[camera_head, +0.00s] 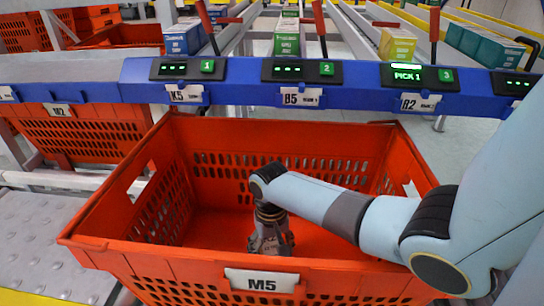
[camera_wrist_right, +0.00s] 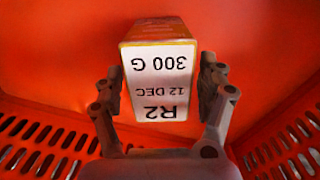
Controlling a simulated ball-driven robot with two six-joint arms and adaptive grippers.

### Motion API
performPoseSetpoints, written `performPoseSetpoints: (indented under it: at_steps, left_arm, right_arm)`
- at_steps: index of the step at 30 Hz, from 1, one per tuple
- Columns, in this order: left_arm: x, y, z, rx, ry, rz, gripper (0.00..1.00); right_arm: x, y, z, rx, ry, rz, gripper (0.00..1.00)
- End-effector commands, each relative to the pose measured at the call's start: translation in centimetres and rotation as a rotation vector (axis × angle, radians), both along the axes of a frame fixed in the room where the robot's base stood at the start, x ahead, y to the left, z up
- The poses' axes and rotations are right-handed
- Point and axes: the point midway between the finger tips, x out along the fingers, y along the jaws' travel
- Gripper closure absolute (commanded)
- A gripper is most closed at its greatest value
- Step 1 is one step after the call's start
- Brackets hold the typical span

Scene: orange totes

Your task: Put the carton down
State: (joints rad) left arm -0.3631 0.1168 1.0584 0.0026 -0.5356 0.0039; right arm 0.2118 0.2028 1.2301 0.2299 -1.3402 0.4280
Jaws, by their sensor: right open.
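My right gripper (camera_head: 270,242) reaches down inside the orange tote (camera_head: 93,213) labelled M5. In the right wrist view the carton (camera_wrist_right: 158,72) stands between its two fingers. The carton has a white face reading R2, 12 DEC, 300 G, upside down in the picture, and a yellow-orange edge. The fingers are open, one on each side, very close to the carton's sides; whether they touch it is hard to tell. In the head view the gripper hides the carton. The carton's base is not clearly visible. My left gripper is not in view.
The tote's walls surround the gripper, and its floor otherwise looks empty. A blue rail (camera_head: 235,92) with pick displays runs behind; the display above R2 (camera_head: 415,77) shows PICK 1. Cartons stand in lanes beyond, including a yellow one (camera_head: 398,45). Another orange tote (camera_head: 85,138) is at left.

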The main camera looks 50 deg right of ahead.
Motion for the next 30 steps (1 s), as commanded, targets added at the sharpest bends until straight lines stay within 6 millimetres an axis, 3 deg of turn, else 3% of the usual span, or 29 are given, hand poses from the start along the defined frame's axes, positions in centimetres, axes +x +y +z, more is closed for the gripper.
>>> performPoseSetpoints:
  at_steps: [5, 8, 12, 21, 30]
  left_arm:
    - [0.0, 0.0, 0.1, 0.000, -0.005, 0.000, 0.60]
    - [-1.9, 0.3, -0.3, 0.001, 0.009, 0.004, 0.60]
    - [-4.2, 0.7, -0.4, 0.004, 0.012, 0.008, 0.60]
    - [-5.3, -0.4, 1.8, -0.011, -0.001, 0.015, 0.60]
    - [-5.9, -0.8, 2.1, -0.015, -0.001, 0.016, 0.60]
  right_arm:
    - [0.0, 0.0, 0.7, 0.000, -0.001, 0.000, 0.26]
    - [0.1, 0.0, 1.9, -0.001, -0.003, 0.000, 0.26]
    - [0.3, -0.1, 4.2, -0.001, -0.005, 0.000, 0.26]
    - [0.6, -0.3, 10.9, -0.001, -0.005, 0.001, 0.26]
    - [0.5, -0.3, 12.6, 0.000, 0.000, -0.001, 0.26]
